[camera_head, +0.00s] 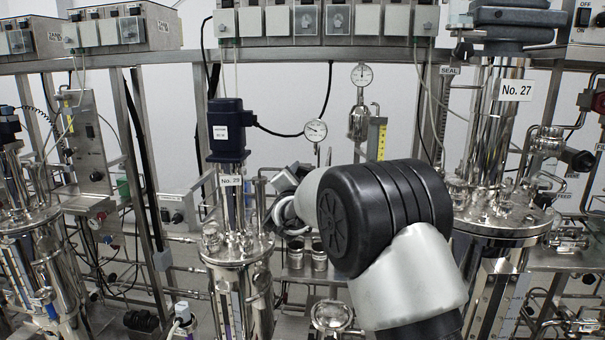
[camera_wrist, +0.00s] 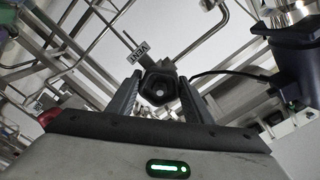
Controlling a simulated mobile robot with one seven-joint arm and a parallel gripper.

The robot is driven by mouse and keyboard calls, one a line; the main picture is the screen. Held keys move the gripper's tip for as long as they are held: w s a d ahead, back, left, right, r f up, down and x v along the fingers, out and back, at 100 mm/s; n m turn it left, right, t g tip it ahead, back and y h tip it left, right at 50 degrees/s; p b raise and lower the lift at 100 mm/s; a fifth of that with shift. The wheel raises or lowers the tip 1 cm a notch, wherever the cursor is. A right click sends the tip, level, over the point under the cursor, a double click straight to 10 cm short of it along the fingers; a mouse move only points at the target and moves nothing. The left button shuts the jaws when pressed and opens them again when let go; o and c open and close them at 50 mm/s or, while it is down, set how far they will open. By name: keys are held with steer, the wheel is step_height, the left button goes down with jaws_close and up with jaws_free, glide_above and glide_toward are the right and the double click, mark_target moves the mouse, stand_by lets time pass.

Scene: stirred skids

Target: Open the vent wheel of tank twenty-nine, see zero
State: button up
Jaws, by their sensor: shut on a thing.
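Tank twenty-nine (camera_head: 237,262) is a steel vessel left of centre in the head view, with a "No. 29" label (camera_head: 231,181) below a dark blue motor (camera_head: 227,130). A round dial gauge (camera_head: 315,129) stands on a stem to its right; its needle is too small to read. In the wrist view my gripper (camera_wrist: 158,92) has its two fingers on either side of a small dark wheel (camera_wrist: 159,88), shut on it. A tag reading "VENT" (camera_wrist: 137,52) hangs beside the wheel. My arm hides most of this area in the head view.
A second gauge (camera_head: 361,74) stands higher behind. Tank No. 27 (camera_head: 497,140) is close on the right, another vessel (camera_head: 40,255) on the left. Pipes and frame posts crowd around. In the wrist view the dark motor (camera_wrist: 300,62) is close on the right.

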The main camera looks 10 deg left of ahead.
steer(key=n+p, duration=0.1)
steer(key=n, duration=0.2)
steer(key=shift+r+n+p, duration=0.1)
steer(key=shift+n+p, duration=0.95)
steer(key=shift+n, duration=0.95)
steer(key=o, duration=1)
steer(key=s, duration=1.1)
steer(key=s+b, duration=0.1)
steer(key=s, duration=0.5)
steer(key=shift+s+a, duration=0.2)
steer(key=shift+a, duration=0.05)
